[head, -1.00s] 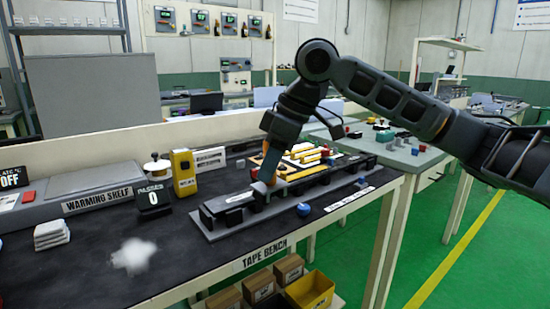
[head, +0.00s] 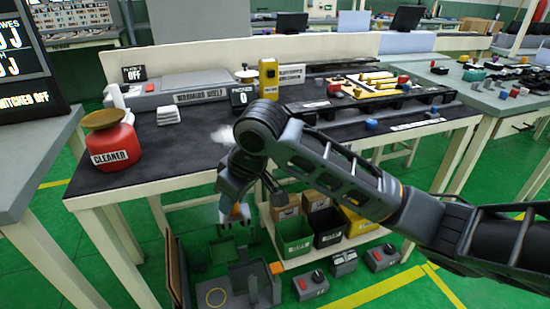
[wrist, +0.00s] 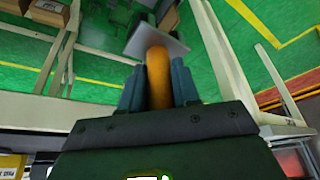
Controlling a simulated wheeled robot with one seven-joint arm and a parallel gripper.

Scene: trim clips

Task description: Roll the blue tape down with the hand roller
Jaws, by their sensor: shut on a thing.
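My gripper (head: 236,211) is low in front of the tape bench (head: 150,185), below the level of its top. It is shut on an orange-handled tool (wrist: 158,78), which stands between both fingers in the wrist view. A flat grey shape (wrist: 160,38) shows at the tool's far end. I cannot tell from these views whether the tool is the hand roller. A small blue object (head: 370,124) lies at the front of the long black fixture on the bench. I cannot make out the blue tape for certain; my arm hides part of the bench.
A red cleaner container (head: 112,143) stands at the bench's left end. Bins, including a green one (head: 294,236), sit on the lower shelf. Grey units and a green tray (head: 222,250) lie low beneath my gripper. A grey bench (head: 30,150) is at left; green floor lies between.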

